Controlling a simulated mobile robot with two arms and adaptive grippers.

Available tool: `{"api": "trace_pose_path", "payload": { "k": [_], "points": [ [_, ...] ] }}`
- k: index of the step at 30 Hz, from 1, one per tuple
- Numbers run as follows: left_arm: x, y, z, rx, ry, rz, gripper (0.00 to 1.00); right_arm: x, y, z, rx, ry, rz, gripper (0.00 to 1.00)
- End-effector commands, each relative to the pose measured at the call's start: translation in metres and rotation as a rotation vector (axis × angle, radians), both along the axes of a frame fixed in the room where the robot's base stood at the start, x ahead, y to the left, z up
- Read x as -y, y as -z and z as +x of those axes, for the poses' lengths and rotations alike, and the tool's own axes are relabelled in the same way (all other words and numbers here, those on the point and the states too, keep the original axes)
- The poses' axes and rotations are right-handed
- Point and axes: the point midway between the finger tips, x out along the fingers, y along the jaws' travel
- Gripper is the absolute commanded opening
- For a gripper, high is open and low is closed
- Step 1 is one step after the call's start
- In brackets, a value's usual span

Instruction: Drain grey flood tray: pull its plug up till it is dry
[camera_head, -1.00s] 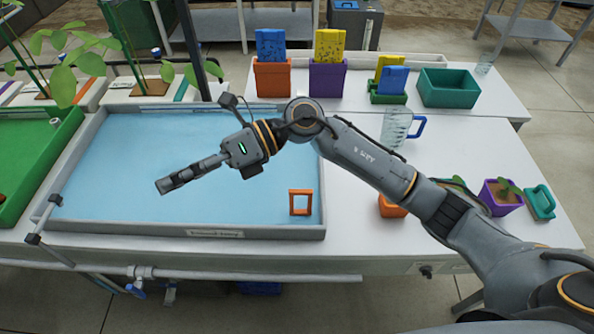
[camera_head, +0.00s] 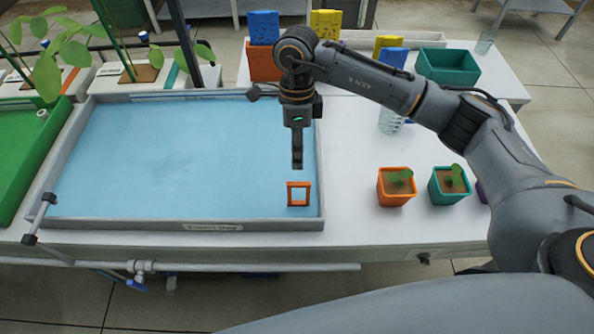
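The grey flood tray (camera_head: 180,225) holds a sheet of blue water (camera_head: 170,150) across its floor. The plug's orange square handle (camera_head: 299,194) stands upright in the tray's front right corner. Its lower part is not clear to see. My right gripper (camera_head: 297,166) points straight down above and just behind the handle, apart from it in the picture. Its fingers show as one narrow dark bar, so I cannot tell whether they are open. Nothing is seen hanging from it. My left gripper is out of view.
A green tray (camera_head: 25,150) adjoins on the left. An orange pot (camera_head: 396,187) and a teal pot (camera_head: 450,185) with seedlings stand right of the tray. A clear jug (camera_head: 390,121) is partly hidden by my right arm. A pipe (camera_head: 220,267) runs along the front.

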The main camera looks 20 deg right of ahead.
Motion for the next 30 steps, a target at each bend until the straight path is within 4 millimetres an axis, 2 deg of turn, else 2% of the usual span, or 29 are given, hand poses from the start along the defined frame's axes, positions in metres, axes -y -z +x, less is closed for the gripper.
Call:
{"api": "trace_pose_path", "payload": {
  "k": [1,6,12,17,24,30],
  "points": [
    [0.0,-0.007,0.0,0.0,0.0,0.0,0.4,-0.001,0.009,-0.004,-0.006,0.002,-0.001,0.36],
    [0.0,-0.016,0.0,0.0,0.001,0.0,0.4,-0.003,0.042,-0.009,-0.004,0.001,0.001,0.36],
    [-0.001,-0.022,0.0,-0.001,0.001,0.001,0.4,-0.005,0.068,-0.014,-0.003,0.0,0.002,0.36],
    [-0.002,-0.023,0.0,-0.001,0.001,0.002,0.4,-0.005,0.077,-0.015,-0.001,0.0,0.001,0.36],
    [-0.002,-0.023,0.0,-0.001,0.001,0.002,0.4,-0.005,0.078,-0.015,0.0,0.0,0.002,0.36],
    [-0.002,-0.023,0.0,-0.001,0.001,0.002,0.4,-0.005,0.077,-0.015,0.0,0.0,0.002,0.0]
  ]
}}
